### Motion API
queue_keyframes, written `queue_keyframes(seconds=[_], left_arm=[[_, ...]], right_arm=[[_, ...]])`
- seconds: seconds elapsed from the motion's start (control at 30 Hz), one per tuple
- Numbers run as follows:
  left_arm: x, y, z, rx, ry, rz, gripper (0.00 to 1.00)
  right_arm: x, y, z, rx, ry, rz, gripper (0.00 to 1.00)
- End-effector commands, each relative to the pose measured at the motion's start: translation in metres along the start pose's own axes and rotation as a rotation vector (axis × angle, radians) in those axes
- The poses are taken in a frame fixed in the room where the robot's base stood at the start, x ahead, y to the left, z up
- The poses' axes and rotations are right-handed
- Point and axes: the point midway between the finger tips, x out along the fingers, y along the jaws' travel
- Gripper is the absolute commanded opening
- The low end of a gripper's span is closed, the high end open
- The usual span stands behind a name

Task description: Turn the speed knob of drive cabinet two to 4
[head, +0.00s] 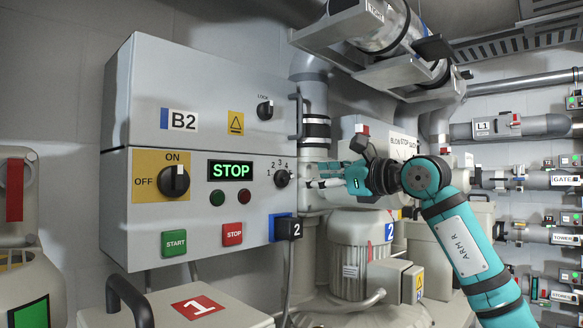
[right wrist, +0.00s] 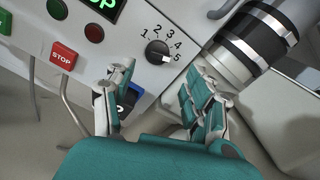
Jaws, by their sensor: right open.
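My right gripper (head: 312,176) is open just right of the knob in the head view. In the right wrist view its fingers (right wrist: 157,85) are apart, below the knob, with nothing between them. My left gripper is not seen.
The display (head: 231,170) reads STOP. The ON/OFF switch (head: 174,180) points to ON. A black plug (head: 289,229) with a cable sits below the knob. A vertical pipe (right wrist: 250,45) with black bands stands close right of the knob.

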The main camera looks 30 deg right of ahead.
Motion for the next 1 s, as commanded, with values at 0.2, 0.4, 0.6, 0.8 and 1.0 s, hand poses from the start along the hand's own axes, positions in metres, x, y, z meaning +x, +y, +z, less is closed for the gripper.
queue_keyframes(seconds=[0.2, 0.4, 0.6, 0.8, 1.0], left_arm=[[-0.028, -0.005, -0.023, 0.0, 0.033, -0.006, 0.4], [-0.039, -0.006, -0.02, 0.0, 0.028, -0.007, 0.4], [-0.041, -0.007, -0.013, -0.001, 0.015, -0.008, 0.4], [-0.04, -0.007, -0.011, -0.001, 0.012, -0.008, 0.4], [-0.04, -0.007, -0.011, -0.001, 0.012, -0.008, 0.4]], right_arm=[[0.046, -0.001, 0.005, 0.002, 0.001, 0.003, 0.54], [0.071, -0.001, 0.002, 0.002, 0.0, 0.001, 0.54], [0.079, 0.0, 0.0, 0.0, 0.0, -0.001, 0.54], [0.079, 0.0, 0.0, 0.0, 0.0, -0.001, 0.54], [0.079, 0.0, 0.0, 0.0, 0.0, -0.001, 0.29]])
